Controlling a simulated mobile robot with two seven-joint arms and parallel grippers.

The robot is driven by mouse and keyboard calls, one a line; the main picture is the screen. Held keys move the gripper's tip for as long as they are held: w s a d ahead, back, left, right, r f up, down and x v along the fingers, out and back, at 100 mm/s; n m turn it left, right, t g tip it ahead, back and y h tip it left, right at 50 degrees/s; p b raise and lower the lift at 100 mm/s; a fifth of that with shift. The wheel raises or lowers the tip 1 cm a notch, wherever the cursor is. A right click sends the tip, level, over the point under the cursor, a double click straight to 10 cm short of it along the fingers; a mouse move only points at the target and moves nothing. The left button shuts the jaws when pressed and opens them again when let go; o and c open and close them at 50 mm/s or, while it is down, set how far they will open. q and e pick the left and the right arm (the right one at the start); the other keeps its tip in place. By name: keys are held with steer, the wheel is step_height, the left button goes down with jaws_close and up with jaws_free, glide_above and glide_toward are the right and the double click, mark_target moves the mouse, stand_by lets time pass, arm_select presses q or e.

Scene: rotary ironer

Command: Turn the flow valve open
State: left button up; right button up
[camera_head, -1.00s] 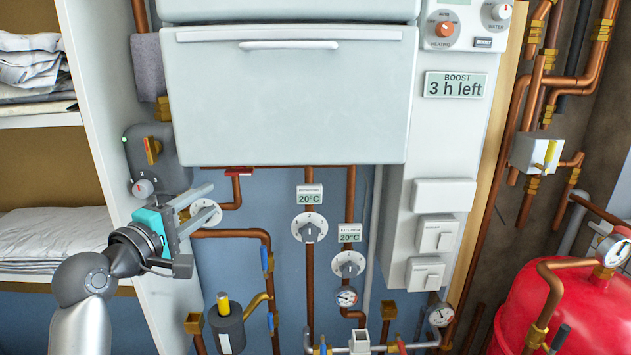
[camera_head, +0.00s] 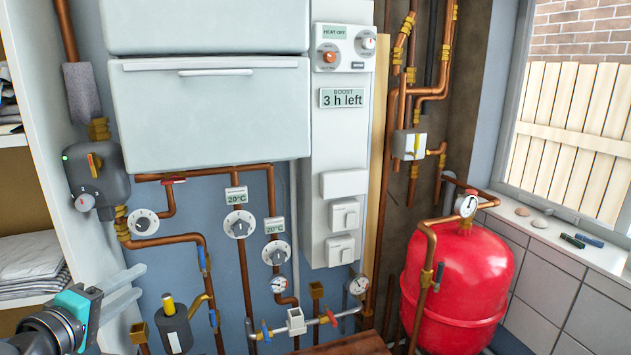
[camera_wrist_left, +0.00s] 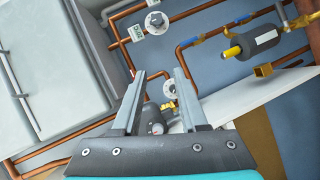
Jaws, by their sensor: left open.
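No valve carries a readable "flow" label, so I cannot tell which one it is. In the head view, several pipe fittings could be valves: a white left dial (camera_head: 143,222), a middle dial (camera_head: 239,224), a lower dial (camera_head: 276,253), a blue lever (camera_head: 201,257) and a red lever (camera_head: 331,317). My left gripper (camera_head: 138,282) is at the lower left, below the left dial in the picture, its fingers apart and empty. In the left wrist view, the open gripper (camera_wrist_left: 159,75) has the left dial (camera_wrist_left: 170,90) showing between its fingers, further off. My right gripper is not in view.
A capped cylinder (camera_head: 174,329) is near my left gripper. Shelves (camera_head: 30,262) stand at the left. A red tank (camera_head: 462,275) stands at the right below the window.

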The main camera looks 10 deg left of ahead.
arm_select(q)
steer(key=s+d+f+m+g+h, duration=0.1)
steer(key=s+d+f+m+g, duration=0.2)
steer(key=d+f+m+g, duration=0.7)
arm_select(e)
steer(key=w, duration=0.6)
arm_select(q)
steer(key=s+d+f+m+g, duration=0.2)
steer(key=s+d+f+m, duration=0.75)
steer(key=s+f, duration=0.6)
step_height(320, 180, down, 28)
steer(key=s+d+n+g+b, duration=0.1)
steer(key=s+n+b, duration=0.1)
steer(key=b, duration=0.7)
steer(key=s+a+f+b, duration=0.1)
steer(key=s+f+b, duration=0.4)
steer(key=s+f, duration=0.3)
steer(key=s+a+f+g+b, duration=0.1)
steer(key=s+f+b, duration=0.4)
steer(key=f, duration=1.2)
steer(key=s, duration=0.3)
steer(key=shift+a+f, duration=0.15)
steer(key=shift+a, duration=0.1)
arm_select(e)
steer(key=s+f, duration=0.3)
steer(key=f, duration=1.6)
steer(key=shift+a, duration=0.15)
